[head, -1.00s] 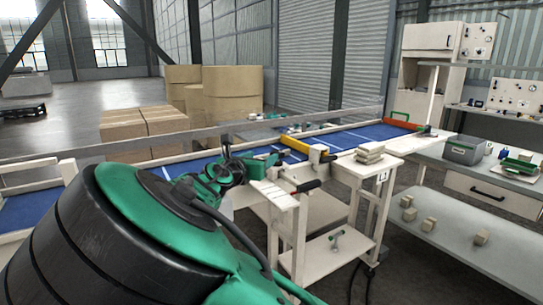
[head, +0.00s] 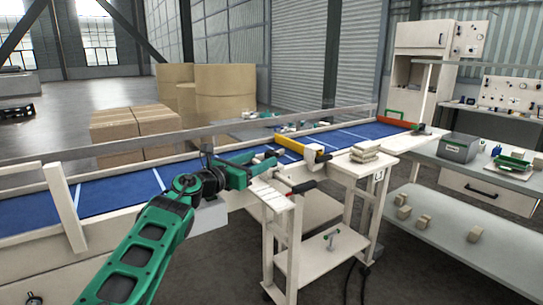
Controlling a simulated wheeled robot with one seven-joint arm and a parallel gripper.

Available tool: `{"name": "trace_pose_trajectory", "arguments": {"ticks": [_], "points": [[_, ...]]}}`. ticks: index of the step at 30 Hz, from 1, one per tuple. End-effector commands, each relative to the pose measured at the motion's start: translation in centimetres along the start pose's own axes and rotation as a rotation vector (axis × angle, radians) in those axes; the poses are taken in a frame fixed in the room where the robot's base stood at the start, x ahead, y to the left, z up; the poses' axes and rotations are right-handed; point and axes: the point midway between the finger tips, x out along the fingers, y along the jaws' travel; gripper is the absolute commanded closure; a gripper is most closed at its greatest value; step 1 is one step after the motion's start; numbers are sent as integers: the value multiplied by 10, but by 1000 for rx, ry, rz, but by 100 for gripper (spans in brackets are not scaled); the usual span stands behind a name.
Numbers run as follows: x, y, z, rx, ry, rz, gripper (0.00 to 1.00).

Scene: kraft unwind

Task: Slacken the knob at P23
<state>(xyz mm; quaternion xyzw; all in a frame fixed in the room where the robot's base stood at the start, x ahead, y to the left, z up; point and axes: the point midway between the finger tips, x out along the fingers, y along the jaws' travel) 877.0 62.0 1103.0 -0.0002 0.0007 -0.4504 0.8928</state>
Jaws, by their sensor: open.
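My gripper (head: 268,163), green and black, is in the middle of the head view, over the near edge of the blue conveyor belt (head: 120,186). It is open, and I see nothing held in it. A black handle (head: 303,187) with a red part sticks out just right of and below it, on the pale stand. I cannot read any P23 mark, so I cannot tell which part is its knob. Small dark knobs or fittings show on the cabinet panel (head: 473,41) and on the back panel (head: 512,94), both far from my gripper.
A yellow bar (head: 300,148) crosses the belt right of my gripper. Pale blocks (head: 365,151) are stacked on the stand (head: 350,170). A workbench with a grey bin (head: 458,147) is at right. Cartons (head: 135,133) and big rolls (head: 225,93) stand behind the belt.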

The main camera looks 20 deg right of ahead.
Motion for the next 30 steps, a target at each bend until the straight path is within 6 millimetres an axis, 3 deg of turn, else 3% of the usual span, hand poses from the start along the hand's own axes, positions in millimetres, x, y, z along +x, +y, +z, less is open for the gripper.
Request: {"name": "trace_pose_trajectory", "arguments": {"ticks": [6,12,26,30], "points": [[40,0,0,1,0,-1,43],[66,1,1,1,-1,1,43],[77,1,0,1,0,2,43],[77,1,0,1,0,2,74]]}}
